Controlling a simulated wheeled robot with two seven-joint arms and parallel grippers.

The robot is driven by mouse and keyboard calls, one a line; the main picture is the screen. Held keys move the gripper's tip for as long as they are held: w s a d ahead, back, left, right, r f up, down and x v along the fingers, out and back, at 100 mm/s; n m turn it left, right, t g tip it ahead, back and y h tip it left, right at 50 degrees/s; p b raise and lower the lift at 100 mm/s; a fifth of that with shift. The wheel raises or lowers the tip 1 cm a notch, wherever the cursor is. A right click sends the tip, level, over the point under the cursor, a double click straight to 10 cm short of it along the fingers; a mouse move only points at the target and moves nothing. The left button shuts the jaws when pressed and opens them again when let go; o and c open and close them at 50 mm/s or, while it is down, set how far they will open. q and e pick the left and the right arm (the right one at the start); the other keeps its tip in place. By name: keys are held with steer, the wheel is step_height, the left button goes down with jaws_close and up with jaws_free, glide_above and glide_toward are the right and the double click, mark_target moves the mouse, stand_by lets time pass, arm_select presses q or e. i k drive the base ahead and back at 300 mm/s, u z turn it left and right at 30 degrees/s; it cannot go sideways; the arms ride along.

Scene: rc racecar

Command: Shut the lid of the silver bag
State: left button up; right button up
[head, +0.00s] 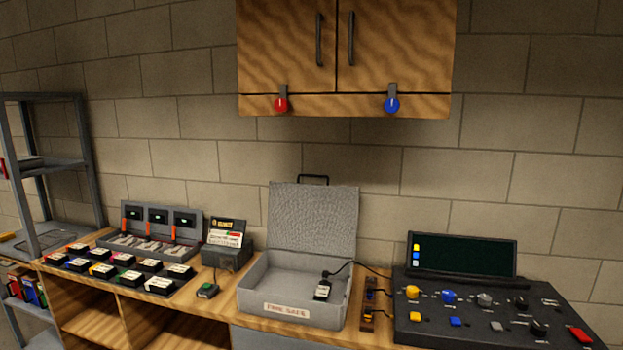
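The silver bag (296,272) is an open, box-shaped grey case on the wooden counter, with a label reading "FIRE SAFE" on its front. Its textured lid (313,218) stands up at the back, with a dark handle (313,178) on its top edge. A small black item with a white label (322,290) sits inside at the right. A dark cable runs from it over the case's right wall. Neither of my grippers shows in the head view.
Right of the case are a small wooden strip (368,310) and a control panel with knobs (480,318). Left are a small boxed device (228,250), a charger rack (150,247) and several batteries. A cabinet (345,60) hangs above. A grey shelf (45,165) stands far left.

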mark_target(306, 218)
steer(key=u, duration=0.7)
steer(key=i, duration=1.2)
